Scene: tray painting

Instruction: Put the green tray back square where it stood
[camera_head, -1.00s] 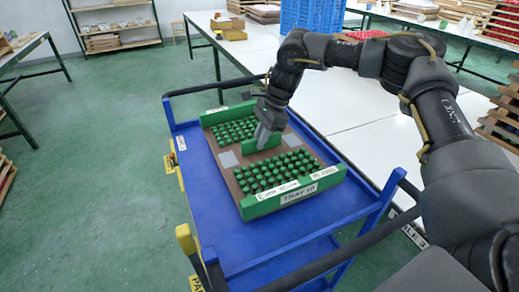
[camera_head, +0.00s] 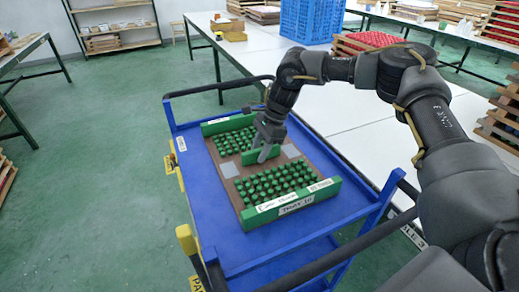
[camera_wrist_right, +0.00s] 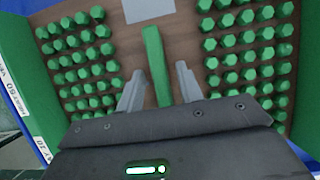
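The green tray (camera_head: 228,170) has a brown base, green end boards and rows of green pegs or caps. Its front board (camera_head: 300,203) is labelled "TRAY 10". It lies on the blue cart top, its front board roughly parallel to the cart's front edge; I cannot tell whether it is exactly square. My right gripper (camera_head: 266,150) is low over the tray. In the wrist view its fingers (camera_wrist_right: 160,80) straddle the bar with gaps on both sides. My left gripper is out of view.
The blue cart (camera_head: 235,257) has dark handrails and bare top left of and in front of the tray. White tables (camera_head: 345,120) run along its right side. A blue crate (camera_head: 310,18) stands at the back. Green floor is open at left.

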